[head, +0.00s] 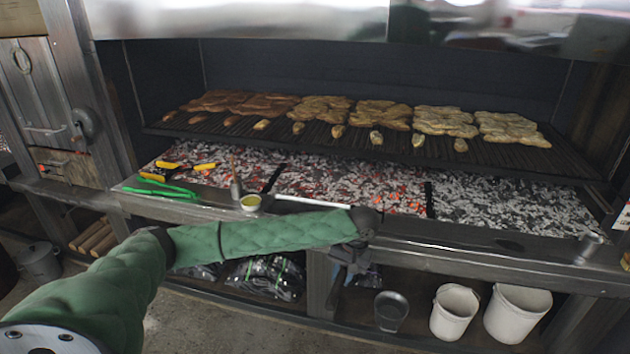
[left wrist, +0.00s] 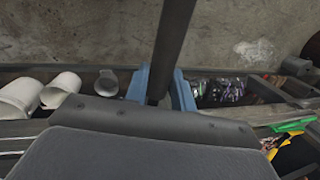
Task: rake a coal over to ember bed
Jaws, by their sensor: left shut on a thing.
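The coal bed lies under the grill grate, divided by dark bars. Its left and middle parts glow orange among grey ash (head: 345,185); the right part (head: 505,205) is mostly grey coals. No single coal stands out. My left gripper (head: 352,258) is in front of the ledge, fingers low. In the left wrist view its blue fingers (left wrist: 160,88) are shut on a dark bar (left wrist: 174,35), likely a rake handle. A pale rod (head: 310,203) shows along the ledge beside my forearm; I cannot tell if it is the same tool. No rake head shows clearly. My right gripper is not in view.
Meat and small pieces lie on the grate (head: 340,135) above the coals. White buckets (head: 455,312) stand below.

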